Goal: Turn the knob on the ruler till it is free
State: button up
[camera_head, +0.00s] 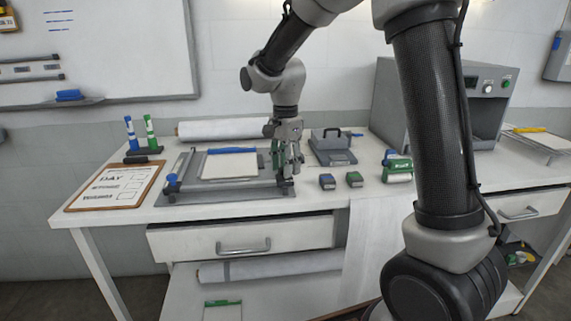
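A grey bar that looks like the ruler (225,187) lies along the front of a flat grey board (190,199) on the table. A blue knob (172,179) stands at its left end. My gripper (287,170) points down at the bar's right end, with its fingers close to the end fitting there. The fingers hide most of that end, and I cannot see a knob between them or tell whether they touch one. A pale pad with a blue top edge (229,166) lies on the board behind the bar.
A clipboard (115,186) lies left of the board. A white roll (222,129) lies behind. A grey machine (440,104) stands at the back right.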

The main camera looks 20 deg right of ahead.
jog(key=c, duration=0.6)
